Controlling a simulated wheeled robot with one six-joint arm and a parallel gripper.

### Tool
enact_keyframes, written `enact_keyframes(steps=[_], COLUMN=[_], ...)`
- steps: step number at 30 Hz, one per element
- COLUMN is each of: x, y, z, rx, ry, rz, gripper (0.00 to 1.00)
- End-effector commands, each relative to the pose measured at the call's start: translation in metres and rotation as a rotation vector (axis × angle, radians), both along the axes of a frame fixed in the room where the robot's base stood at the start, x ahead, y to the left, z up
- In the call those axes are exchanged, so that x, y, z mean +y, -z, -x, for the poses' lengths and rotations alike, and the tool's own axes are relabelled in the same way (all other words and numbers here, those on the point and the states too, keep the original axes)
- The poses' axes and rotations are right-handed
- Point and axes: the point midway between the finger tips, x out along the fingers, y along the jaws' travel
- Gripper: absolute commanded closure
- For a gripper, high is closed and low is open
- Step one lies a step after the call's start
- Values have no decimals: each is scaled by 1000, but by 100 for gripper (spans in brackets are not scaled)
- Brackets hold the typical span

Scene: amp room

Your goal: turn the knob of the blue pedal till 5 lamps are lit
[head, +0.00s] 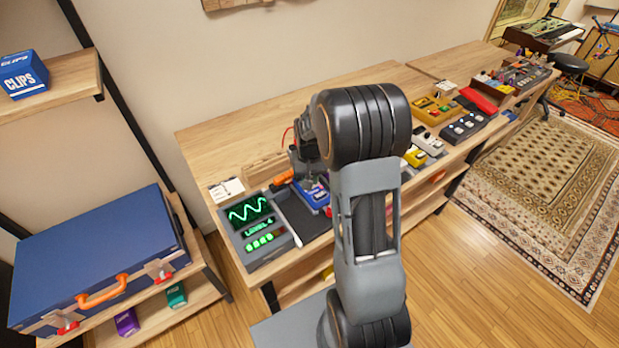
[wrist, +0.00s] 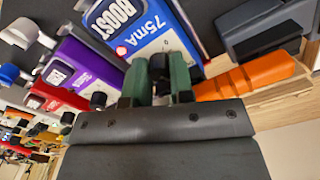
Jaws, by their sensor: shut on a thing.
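The blue pedal (head: 316,196) sits on the bench top, partly hidden by my arm in the head view. In the wrist view the blue pedal (wrist: 143,28) shows white "BOOST" and "75mA" lettering and a glowing red light. The meter box (head: 255,232) left of the pedal shows a green wave, the text "LEVEL 4" and a row of several lit green lamps.
An orange-handled tool (wrist: 245,78) lies close beside my gripper. A purple pedal (wrist: 82,68) and a red pedal (wrist: 55,98) stand in a row beside the blue one. A blue case (head: 95,250) is on the left shelf.

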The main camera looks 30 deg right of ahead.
Motion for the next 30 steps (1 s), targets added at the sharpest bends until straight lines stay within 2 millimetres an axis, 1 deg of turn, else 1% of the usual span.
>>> enact_keyframes(steps=[3, 4, 7, 14, 17, 20, 22, 30], x=[0, 0, 0, 0, 0, 0, 0, 0], y=[-1, -1, -1, -1, -5, -17, -29, -85], z=[-1, -1, -1, 0, -1, -1, -1, -1], rx=[-3, -4, -3, -2, -3, -5, -6, -6], ry=[-1, -1, -1, -1, -1, -1, -1, -1], rz=[1, 1, 1, 1, 1, 2, 1, 2], gripper=[100, 77, 68, 67, 67, 67, 67, 67])
